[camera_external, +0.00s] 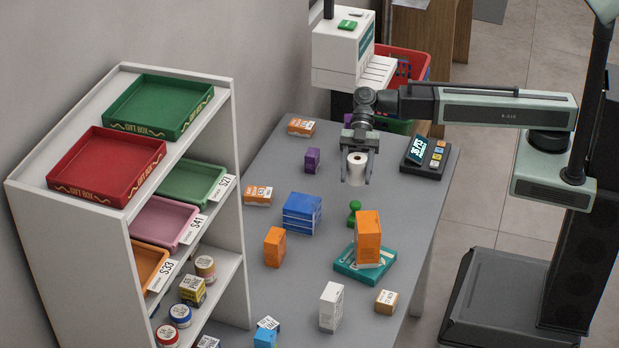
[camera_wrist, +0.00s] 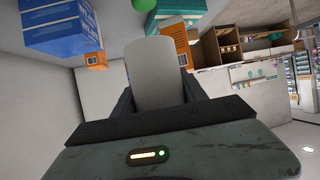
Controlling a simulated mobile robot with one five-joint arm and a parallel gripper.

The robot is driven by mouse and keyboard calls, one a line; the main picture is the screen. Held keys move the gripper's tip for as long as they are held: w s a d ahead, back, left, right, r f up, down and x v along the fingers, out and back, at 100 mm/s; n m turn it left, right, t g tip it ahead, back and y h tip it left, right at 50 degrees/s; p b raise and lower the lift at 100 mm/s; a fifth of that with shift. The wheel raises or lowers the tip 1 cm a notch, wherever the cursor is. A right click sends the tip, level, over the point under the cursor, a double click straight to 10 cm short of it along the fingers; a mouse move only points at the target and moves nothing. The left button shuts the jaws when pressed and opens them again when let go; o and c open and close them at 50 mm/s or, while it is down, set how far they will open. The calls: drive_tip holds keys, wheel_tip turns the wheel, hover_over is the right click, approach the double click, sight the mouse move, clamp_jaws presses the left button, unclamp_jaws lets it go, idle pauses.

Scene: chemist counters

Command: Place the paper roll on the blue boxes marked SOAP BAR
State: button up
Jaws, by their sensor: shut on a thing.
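The white paper roll (camera_external: 357,167) is held upright between the two fingers of my gripper (camera_external: 357,172), near the far right part of the grey counter. In the wrist view the roll (camera_wrist: 153,72) stands between the dark fingers of my gripper (camera_wrist: 158,92). The blue boxes (camera_external: 302,213) are stacked on the counter, to the left of and nearer than the roll. They also show at the upper left of the wrist view (camera_wrist: 62,27). The roll is apart from the blue boxes. The marking on the boxes is too small to read in the external view.
A green pawn-shaped object (camera_external: 354,212) and an orange box (camera_external: 368,236) on a teal box (camera_external: 364,263) stand right of the blue boxes. A purple box (camera_external: 312,160) is behind them, an orange box (camera_external: 274,247) nearer left. A keypad terminal (camera_external: 425,156) is right of my gripper.

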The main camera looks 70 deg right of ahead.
drive_tip(key=shift+s+d, duration=0.1)
drive_tip(key=shift+d, duration=0.15)
drive_tip(key=b, duration=0.2)
hover_over(300, 209)
drive_tip(key=shift+s+d+f, duration=0.2)
drive_tip(key=shift+f, duration=0.5)
wheel_tip(300, 209, down, 4)
drive_tip(key=b, duration=0.3)
drive_tip(key=shift+w+a, duration=0.1)
drive_tip(key=shift+w, duration=0.05)
drive_tip(key=shift+r, duration=0.2)
drive_tip(key=shift+f, duration=0.15)
drive_tip(key=o, duration=1.4)
drive_tip(key=shift+o, duration=0.2)
